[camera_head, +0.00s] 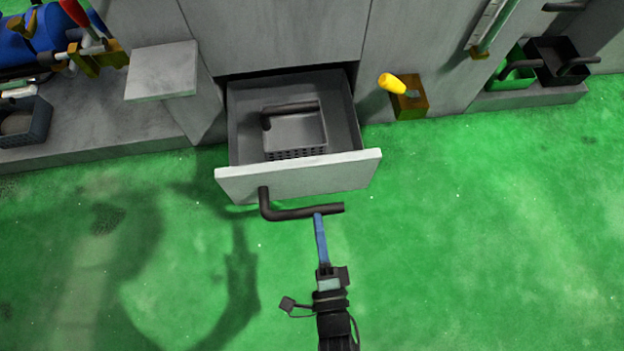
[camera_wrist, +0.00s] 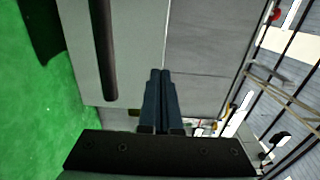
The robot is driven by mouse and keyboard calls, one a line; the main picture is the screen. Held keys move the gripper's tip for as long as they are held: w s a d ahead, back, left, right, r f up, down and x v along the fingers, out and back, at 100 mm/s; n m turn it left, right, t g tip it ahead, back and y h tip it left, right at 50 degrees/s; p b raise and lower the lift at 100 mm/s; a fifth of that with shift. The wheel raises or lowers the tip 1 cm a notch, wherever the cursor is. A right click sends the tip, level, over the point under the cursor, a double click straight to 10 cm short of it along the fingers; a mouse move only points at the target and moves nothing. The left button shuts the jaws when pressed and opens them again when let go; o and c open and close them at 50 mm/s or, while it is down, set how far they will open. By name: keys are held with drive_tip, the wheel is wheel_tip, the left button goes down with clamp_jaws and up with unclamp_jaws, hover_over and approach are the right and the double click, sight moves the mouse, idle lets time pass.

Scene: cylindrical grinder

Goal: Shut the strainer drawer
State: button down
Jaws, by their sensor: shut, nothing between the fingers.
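The strainer drawer (camera_head: 240,125) is pulled out from the grey machine in the head view. A dark strainer basket (camera_head: 297,132) with a bar handle sits inside it. The drawer's pale front panel (camera_head: 300,178) carries a dark bar handle (camera_head: 300,213). My gripper (camera_head: 318,218) is shut and empty, its blue fingers at the right part of the handle. I cannot tell whether they touch it. In the wrist view the shut fingers (camera_wrist: 160,75) point at the grey panel (camera_wrist: 135,50), with the dark handle (camera_wrist: 104,45) to their left.
A yellow-knobbed lever (camera_head: 400,88) on a brass block is right of the drawer. A grey shelf plate (camera_head: 162,72) juts out at the left. The green floor in front is clear.

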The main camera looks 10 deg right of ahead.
sight(310, 168)
drive_tip(key=w+b, duration=0.3)
drive_tip(key=w, duration=0.6)
drive_tip(key=shift+w+f+b, duration=0.1)
drive_tip(key=shift+w+b, duration=0.05)
drive_tip(key=shift+b, duration=0.25)
drive_tip(key=shift+w, duration=0.35)
drive_tip(key=shift+w, duration=0.1)
